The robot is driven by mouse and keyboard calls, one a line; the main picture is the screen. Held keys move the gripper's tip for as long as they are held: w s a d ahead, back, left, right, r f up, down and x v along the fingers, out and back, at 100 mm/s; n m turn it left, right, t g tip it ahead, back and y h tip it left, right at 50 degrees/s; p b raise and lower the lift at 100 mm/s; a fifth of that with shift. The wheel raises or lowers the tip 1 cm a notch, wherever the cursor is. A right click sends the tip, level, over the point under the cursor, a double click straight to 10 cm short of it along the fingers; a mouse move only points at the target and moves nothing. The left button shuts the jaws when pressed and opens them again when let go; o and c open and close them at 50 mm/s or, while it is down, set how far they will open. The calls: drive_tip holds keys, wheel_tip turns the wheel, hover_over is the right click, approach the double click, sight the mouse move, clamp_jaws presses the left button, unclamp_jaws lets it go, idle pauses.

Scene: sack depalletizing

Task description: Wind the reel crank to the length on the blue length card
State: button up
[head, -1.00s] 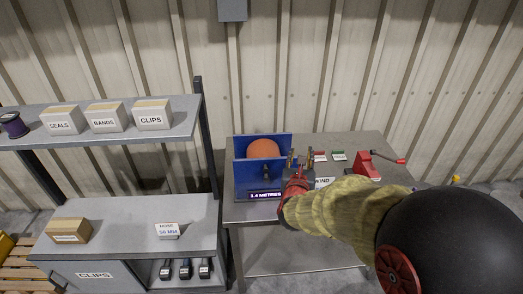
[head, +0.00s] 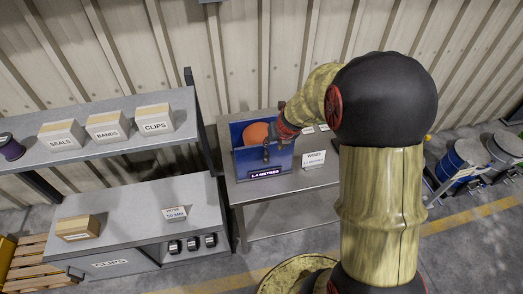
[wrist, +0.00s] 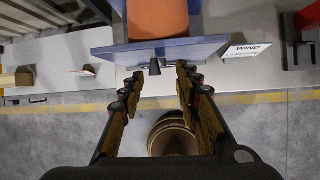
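The reel (head: 256,132) is an orange drum in a blue frame (head: 276,161) on the grey bench. It also shows at the top of the wrist view (wrist: 157,20). A dark display reading in metres (head: 268,174) is on the frame's front; its first digit is unclear. A black crank knob (wrist: 155,67) sticks out from the frame, ahead of and between my fingertips. My gripper (wrist: 160,74) is open and empty, its fingers either side of the knob's line, with no clear contact. The length card (head: 314,160) is white, marked WIND; its number is too small to read.
The grey bench (head: 308,202) has small cards behind my arm. A shelf unit (head: 118,143) at left holds boxes marked SEALS, BANDS and CLIPS. A blue drum (head: 458,162) stands at far right. My arm hides the bench's right part.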

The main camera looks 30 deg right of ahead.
sight(267, 155)
drive_tip(key=shift+y, duration=0.3)
drive_tip(key=f, duration=0.2)
drive_tip(key=w+f+b, duration=0.1)
drive_tip(key=f, duration=0.2)
drive_tip(key=a+f, duration=0.1)
drive_tip(key=f, duration=0.1)
drive_tip(key=shift+w+a+f, duration=0.1)
drive_tip(key=shift+w+f, duration=0.25)
drive_tip(key=shift+f, duration=0.05)
drive_tip(key=shift+g, duration=0.3)
drive_tip(key=shift+c, duration=0.7)
clamp_jaws()
